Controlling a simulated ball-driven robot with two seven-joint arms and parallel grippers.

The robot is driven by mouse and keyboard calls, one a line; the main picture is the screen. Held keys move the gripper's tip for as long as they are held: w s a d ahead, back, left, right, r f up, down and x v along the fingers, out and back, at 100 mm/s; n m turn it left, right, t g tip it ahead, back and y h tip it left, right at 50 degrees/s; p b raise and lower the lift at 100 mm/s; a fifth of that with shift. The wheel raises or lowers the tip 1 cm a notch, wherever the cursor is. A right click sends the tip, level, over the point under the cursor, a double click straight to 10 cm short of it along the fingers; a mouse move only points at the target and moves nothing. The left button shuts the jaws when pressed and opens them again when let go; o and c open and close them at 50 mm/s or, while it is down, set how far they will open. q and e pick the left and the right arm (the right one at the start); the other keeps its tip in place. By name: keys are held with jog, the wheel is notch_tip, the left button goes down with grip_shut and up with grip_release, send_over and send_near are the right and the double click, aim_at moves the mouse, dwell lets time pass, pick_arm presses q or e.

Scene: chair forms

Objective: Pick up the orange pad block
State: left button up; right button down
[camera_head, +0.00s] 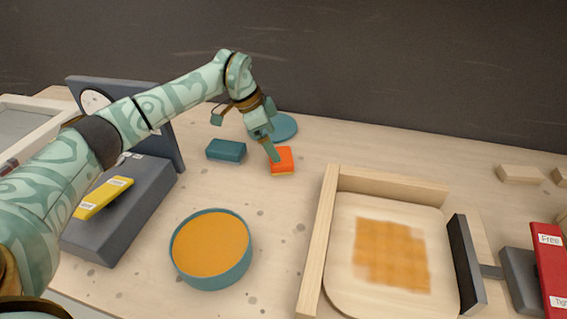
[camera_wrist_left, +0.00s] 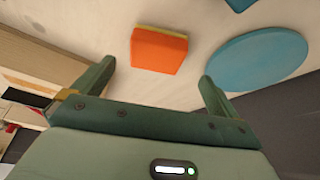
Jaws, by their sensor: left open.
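The orange pad block (camera_head: 283,160) lies flat on the wooden table, right of the dark teal block. In the left wrist view the orange pad block (camera_wrist_left: 159,50) shows as an orange slab with a yellowish edge, just beyond the fingertips and between their lines. My left gripper (camera_head: 268,146) is right above and beside it in the head view. In the left wrist view my left gripper (camera_wrist_left: 157,72) has its fingers spread wide with nothing between them. My right gripper is not in either view.
A dark teal block (camera_head: 226,150) and a blue-teal disc (camera_head: 284,127) lie close to the pad. A bowl with orange filling (camera_head: 211,248) stands in front. A wooden frame (camera_head: 318,245) stands to the right. A grey stand (camera_head: 150,200) with a yellow label bar (camera_head: 104,197) is left.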

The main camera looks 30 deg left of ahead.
aim_at(281, 155)
pick_arm(q)
jog(key=shift+w+d+f, duration=0.15)
jog(key=shift+w+f, duration=0.05)
jog(key=shift+f, duration=0.3)
jog(key=shift+s+d+f+b, duration=0.1)
jog(key=shift+d+f+b, duration=0.05)
jog(key=shift+f+b, duration=0.2)
jog(key=b+x, duration=0.2)
jog(key=x, duration=0.2)
jog(key=shift+d+f, duration=0.1)
jog(key=shift+d, duration=0.05)
jog(key=shift+d+f, duration=0.1)
jog(key=shift+f, duration=0.1)
jog(key=shift+r, duration=0.2)
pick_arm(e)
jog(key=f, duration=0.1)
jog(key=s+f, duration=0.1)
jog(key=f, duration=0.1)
pick_arm(q)
jog(key=c, duration=1.2)
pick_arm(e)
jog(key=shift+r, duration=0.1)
